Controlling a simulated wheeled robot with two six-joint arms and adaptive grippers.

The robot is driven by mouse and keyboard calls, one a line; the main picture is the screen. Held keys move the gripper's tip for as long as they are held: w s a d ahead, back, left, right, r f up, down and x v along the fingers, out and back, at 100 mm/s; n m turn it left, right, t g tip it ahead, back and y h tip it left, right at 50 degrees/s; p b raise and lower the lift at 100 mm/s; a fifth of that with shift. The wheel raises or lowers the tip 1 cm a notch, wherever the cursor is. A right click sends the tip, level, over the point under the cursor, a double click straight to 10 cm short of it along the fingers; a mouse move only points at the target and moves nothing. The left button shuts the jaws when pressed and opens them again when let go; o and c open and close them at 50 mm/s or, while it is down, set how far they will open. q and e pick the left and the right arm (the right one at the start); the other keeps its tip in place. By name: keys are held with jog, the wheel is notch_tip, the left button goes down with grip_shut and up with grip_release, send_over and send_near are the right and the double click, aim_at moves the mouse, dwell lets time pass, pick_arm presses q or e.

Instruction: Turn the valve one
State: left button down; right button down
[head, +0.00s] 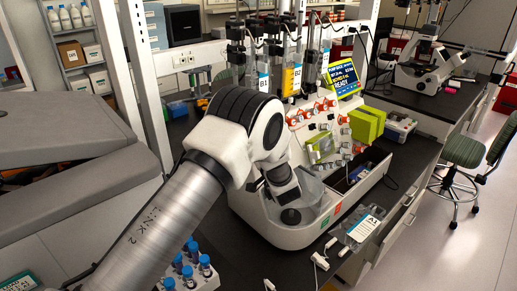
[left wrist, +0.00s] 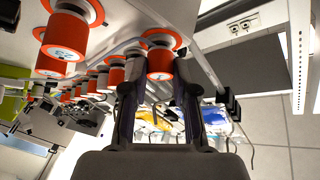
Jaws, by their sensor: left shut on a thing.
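The white cell processor (head: 258,207) stands on the black bench with several orange-and-white valves (head: 320,107) on its sloped front panel. My left arm comes in from the left and hides part of the panel, and the left gripper's fingers are hidden in the head view. In the left wrist view, my left gripper (left wrist: 160,72) has a finger on each side of one orange-and-white valve (left wrist: 160,60) and is shut on it. No number is readable on that valve. Other valves (left wrist: 67,32) show to its left. My right gripper is not in view.
Clear bags labelled B1 and B2 (head: 291,80) hang above the panel. A lit screen (head: 344,77) and green blocks (head: 367,124) are to the right. A bag labelled A1 (head: 367,222) lies on the bench in front. Blue-capped tubes (head: 204,262) stand at the front left.

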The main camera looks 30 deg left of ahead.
pick_arm(q)
jog(key=c, duration=0.9)
grip_release()
jog(key=shift+a, duration=0.1)
jog(key=shift+a+f, duration=0.15)
jog(key=v, duration=1.2)
jog(key=shift+w, duration=0.1)
